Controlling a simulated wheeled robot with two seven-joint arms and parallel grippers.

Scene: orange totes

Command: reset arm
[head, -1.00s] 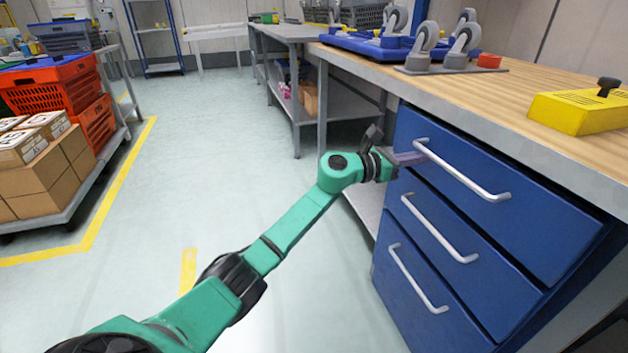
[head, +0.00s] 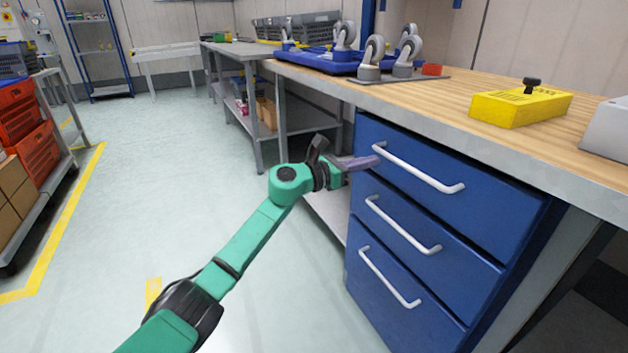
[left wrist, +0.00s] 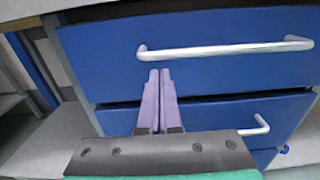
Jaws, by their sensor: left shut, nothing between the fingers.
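My left arm reaches in from the lower left of the head view. Its left gripper (head: 366,162) is at the left end of the top drawer's handle (head: 418,168), on the front of the blue drawer cabinet (head: 480,200). In the left wrist view the two purple fingers (left wrist: 158,100) lie together with nothing between them. Their tips are just below the left end of the silver top handle (left wrist: 225,50), and the handle is not between them. Whether they touch the drawer front I cannot tell. My right gripper is not in view.
The wooden workbench (head: 450,88) above the drawers holds a yellow box (head: 520,107), grey caster wheels (head: 372,55) and a small red block (head: 432,70). A cart (head: 50,200) with orange totes (head: 35,152) stands at the left. The floor between is clear.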

